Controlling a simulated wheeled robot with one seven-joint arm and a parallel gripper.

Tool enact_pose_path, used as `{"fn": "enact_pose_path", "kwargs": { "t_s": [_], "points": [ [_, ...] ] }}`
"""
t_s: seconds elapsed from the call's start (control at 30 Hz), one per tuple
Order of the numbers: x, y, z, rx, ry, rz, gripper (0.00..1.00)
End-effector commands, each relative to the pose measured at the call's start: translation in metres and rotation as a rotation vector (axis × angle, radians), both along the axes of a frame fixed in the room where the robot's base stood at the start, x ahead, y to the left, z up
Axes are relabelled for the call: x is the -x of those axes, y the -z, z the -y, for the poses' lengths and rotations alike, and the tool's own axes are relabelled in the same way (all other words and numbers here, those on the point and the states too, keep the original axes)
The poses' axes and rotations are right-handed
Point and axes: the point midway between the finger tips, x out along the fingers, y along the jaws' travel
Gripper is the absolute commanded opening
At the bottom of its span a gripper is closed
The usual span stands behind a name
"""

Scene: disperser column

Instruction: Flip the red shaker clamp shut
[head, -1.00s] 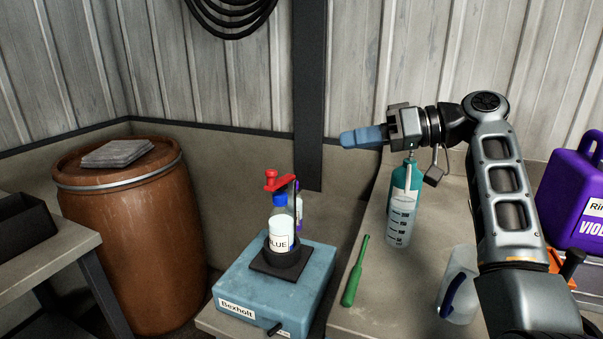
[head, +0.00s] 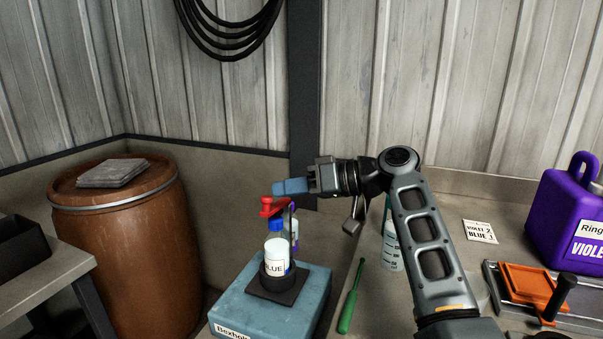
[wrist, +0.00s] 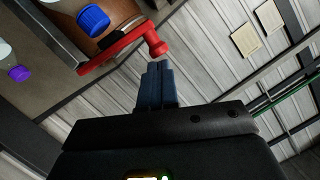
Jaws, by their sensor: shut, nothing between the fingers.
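The red shaker clamp (head: 272,206) stands over the blue-capped bottle (head: 274,250) on the blue shaker box (head: 275,306). Its arm lies roughly level above the blue cap, with a knob at its left end. In the wrist view the red clamp (wrist: 119,47) runs diagonally, its knob just ahead of my fingertips, and the blue cap (wrist: 92,18) is beside it. My gripper (head: 279,187) is shut and empty, with its blue fingers just above the clamp arm. It also shows in the wrist view (wrist: 158,68). I cannot tell whether the fingers touch the clamp.
A purple-capped bottle (head: 292,228) is behind the blue-capped one. A violet jug (head: 566,222) and an orange-topped tool (head: 530,285) are at right. A brown barrel (head: 140,245) stands at left.

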Motion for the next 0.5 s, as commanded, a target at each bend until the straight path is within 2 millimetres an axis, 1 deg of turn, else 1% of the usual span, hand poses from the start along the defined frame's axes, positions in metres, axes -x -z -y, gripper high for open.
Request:
{"fn": "enact_pose_path", "kwargs": {
  "t_s": [0.1,0.4,0.5],
  "points": [
    [0.0013,0.0034,-0.0026,0.0,0.0,0.0,0.0],
    [0.0014,0.0042,-0.0026,0.001,0.001,0.0,0.0],
    [0.0018,0.0073,-0.0026,0.005,0.001,0.013,0.0]
  ]
}}
